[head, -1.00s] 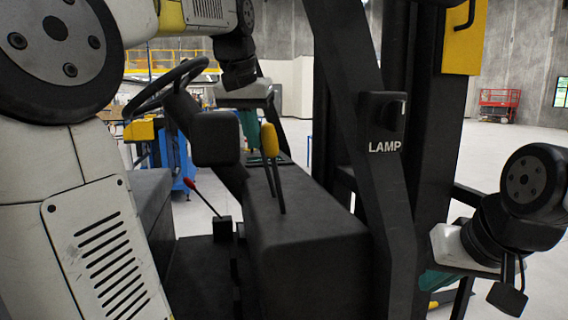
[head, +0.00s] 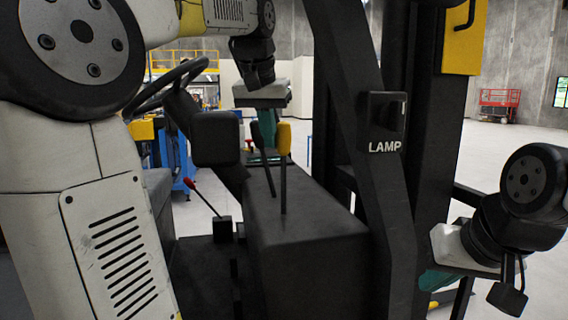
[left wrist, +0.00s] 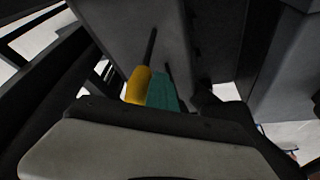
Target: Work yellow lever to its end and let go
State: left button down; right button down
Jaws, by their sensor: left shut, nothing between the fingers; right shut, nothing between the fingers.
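The yellow lever (head: 284,138) stands nearly upright on the dark console, its thin black stem rising from the top. It also shows in the left wrist view (left wrist: 138,86), beside my teal fingers. My left gripper (head: 268,150) is shut and empty, pointing down behind the levers; its fingers are partly hidden by them. In the left wrist view the fingers (left wrist: 162,92) lie right against the yellow knob; I cannot tell whether they touch it. My right gripper (head: 436,281) is shut and empty at the lower right, partly hidden by the dark post.
A black-knobbed lever (head: 262,150) stands just left of the yellow one. A red-tipped lever (head: 190,184) and a steering wheel (head: 165,88) are further left. A slanted dark post with a LAMP switch (head: 385,115) rises to the right of the console (head: 310,245).

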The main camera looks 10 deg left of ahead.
dwell(0.5)
pick_arm(q)
jog(key=s+a, duration=0.4)
jog(key=a, duration=0.4)
dwell(0.9)
notch_tip(320, 180, up, 8)
dwell(1.1)
